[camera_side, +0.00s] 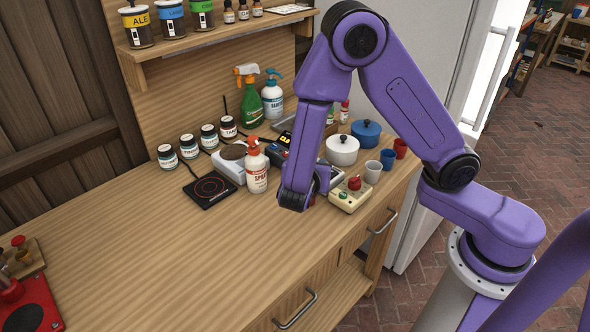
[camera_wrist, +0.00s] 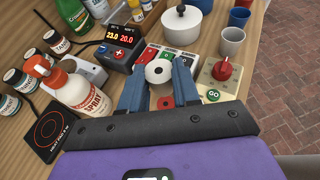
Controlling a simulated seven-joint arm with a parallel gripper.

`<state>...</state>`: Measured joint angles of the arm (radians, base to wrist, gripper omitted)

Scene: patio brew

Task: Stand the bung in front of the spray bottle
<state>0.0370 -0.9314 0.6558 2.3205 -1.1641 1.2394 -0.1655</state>
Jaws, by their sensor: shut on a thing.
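The bung (camera_wrist: 159,72), a pale round piece with a small dark hole in its top, sits between the two blue fingers of my gripper (camera_wrist: 158,77) in the wrist view. My gripper is shut on it. In the side view the arm's end hides the bung and the fingers. The spray bottle (camera_side: 257,172) stands upright on the bench, left of my arm's end. It is white with a red label and an orange-red head, and it also shows in the wrist view (camera_wrist: 86,98), left of my gripper. How high the bung is above what lies beneath is hard to tell.
A black hot plate (camera_side: 210,189) lies left of the spray bottle. The wooden bench (camera_side: 190,265) is clear in front of the bottle.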

